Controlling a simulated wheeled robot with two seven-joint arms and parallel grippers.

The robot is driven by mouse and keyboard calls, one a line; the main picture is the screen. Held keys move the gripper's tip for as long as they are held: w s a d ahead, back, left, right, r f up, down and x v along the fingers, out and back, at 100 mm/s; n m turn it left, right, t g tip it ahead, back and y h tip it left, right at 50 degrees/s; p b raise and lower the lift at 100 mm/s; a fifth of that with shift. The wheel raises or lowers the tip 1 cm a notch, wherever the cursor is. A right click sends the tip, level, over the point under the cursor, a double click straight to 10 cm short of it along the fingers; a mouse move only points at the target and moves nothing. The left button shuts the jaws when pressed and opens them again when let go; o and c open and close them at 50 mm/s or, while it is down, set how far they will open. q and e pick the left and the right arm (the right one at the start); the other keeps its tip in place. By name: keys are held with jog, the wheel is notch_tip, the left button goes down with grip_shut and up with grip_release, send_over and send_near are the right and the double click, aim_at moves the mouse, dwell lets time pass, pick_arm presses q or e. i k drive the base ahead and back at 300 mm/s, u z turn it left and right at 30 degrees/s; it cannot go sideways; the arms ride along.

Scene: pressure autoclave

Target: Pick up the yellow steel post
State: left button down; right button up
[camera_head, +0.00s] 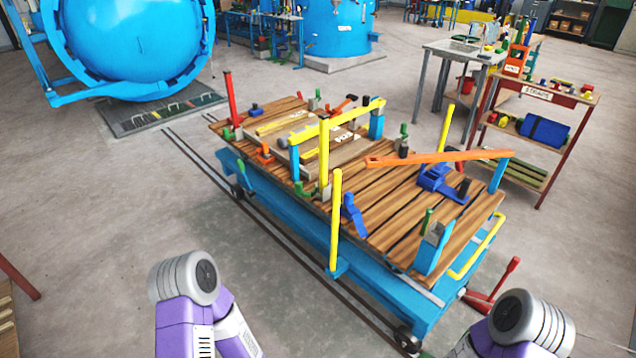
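Several yellow steel posts stand along a wooden-decked blue cart. One upright yellow post (336,220) is at the cart's near long side, its foot at a blue bracket. A second upright yellow post (324,155) stands on the deck, close to a yellow bar (345,120) that runs across to a blue block. A third yellow post (446,128) leans slightly at the far edge. I cannot tell which post the task means. Purple and grey links of my two arms show at the bottom, well short of the cart. Neither gripper shows.
The cart's deck (385,215) carries clamps, blue brackets and an orange bar (430,158) across its right part. A red lever (495,285) sticks out at the near right corner. A red-framed shelf (545,95) stands at right.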

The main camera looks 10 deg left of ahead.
aim_at(323, 118)
jog(key=z, duration=1.4)
jog(key=k, duration=0.15)
jog(key=u, duration=2.7)
jog(key=i, duration=1.2)
jog(key=z, duration=0.05)
